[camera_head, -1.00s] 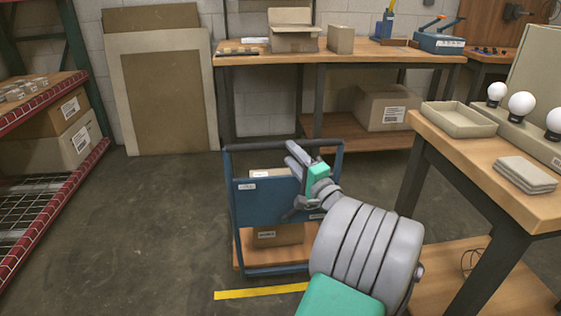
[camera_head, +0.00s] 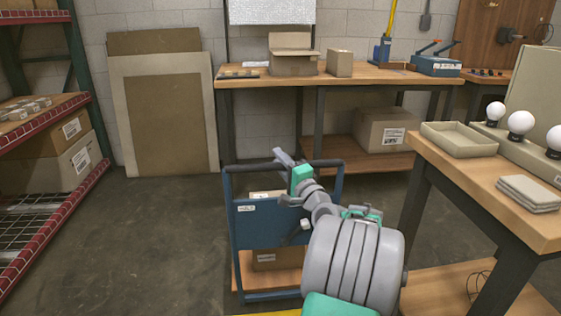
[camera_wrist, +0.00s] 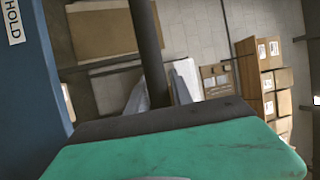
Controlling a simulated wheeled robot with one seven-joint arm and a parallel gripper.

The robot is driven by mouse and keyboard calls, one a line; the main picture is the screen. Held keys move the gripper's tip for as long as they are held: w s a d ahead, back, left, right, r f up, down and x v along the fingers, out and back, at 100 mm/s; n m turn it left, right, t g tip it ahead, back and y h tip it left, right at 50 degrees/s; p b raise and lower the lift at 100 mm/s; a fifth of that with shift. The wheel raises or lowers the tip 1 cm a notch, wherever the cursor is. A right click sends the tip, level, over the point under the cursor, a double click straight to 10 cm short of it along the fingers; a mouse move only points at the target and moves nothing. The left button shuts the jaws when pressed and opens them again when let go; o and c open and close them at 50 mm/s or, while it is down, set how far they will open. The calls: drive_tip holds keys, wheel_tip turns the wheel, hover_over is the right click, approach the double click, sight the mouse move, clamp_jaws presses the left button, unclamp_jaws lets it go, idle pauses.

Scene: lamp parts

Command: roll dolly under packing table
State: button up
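The dolly is a blue-framed cart (camera_head: 262,222) with a dark handle bar (camera_head: 330,163) and a wooden deck. It stands on the floor in front of the back table, carrying cartons (camera_head: 277,259). That table (camera_head: 350,82), with an open carton on top, looks like the packing table. My gripper (camera_head: 283,160) is at the dolly's handle bar. In the wrist view, the dark bar (camera_wrist: 150,45) passes between my two fingers (camera_wrist: 158,92), which look parted around it. Contact cannot be told. My arm hides the dolly's right side.
A carton (camera_head: 385,130) sits on the back table's lower shelf at right; the space below its left part is open. A workbench (camera_head: 485,185) with bulbs and a tray stands at right. A red-edged rack (camera_head: 60,205) stands at left. Floor (camera_head: 165,240) between rack and dolly is clear.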

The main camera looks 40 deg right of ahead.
clamp_jaws()
idle(1.0)
